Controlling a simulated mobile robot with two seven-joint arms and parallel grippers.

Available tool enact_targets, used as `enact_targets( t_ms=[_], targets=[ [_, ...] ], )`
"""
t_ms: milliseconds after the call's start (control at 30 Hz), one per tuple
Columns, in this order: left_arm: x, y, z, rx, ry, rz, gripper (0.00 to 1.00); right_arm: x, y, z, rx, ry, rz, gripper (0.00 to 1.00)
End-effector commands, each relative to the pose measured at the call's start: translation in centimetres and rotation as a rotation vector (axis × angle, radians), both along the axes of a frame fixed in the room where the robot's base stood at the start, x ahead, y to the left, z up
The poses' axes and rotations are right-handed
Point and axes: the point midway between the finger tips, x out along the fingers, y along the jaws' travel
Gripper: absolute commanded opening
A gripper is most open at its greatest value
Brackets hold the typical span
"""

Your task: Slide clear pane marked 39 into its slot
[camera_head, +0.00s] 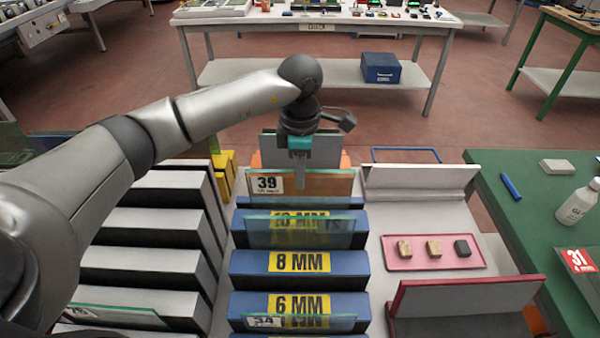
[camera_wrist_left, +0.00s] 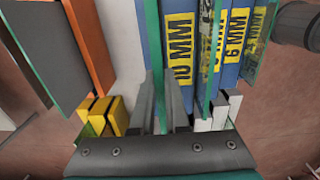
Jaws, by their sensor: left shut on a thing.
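The clear pane (camera_head: 325,184) with a white label reading 39 (camera_head: 267,184) stands roughly upright at the far end of the blue rack. My left gripper (camera_head: 299,172) is shut on its top edge from above. In the left wrist view the pane's green edge (camera_wrist_left: 153,35) runs between the two fingers (camera_wrist_left: 161,100). The blue rack has blocks marked 10 MM, 8 MM (camera_head: 299,262) and 6 MM (camera_head: 298,303). An orange block shows through and behind the pane. Whether the pane's lower edge is inside a slot cannot be told. My right gripper is not in view.
Other clear panes stand at the 10 MM (camera_head: 300,234) and 6 MM (camera_head: 340,324) blocks. A grey stepped rack (camera_head: 150,221) is on the left. A pink tray (camera_head: 413,263) with small blocks is on the right, beside a green table (camera_head: 520,240) with a bottle (camera_head: 577,203).

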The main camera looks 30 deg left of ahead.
Motion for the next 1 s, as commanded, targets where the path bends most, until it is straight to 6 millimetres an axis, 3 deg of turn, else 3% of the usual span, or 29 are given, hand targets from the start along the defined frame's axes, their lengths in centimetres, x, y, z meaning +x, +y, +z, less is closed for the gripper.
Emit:
enact_targets(
  t_ms=[367, 400, 700, 1000],
  targets=[
    [0.15, 0.00, -0.31, -0.001, -0.006, 0.001, 0.00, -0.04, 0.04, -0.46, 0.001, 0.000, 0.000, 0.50],
    [0.15, 0.00, -0.32, -0.001, -0.006, 0.001, 0.14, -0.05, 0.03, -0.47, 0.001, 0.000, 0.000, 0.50],
    [0.06, 0.02, -0.41, 0.000, -0.002, 0.001, 0.47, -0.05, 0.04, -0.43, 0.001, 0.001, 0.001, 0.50],
    [-0.07, 0.03, -0.44, 0.002, 0.003, 0.000, 0.47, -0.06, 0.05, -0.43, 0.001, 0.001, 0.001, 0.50]
  ],
)
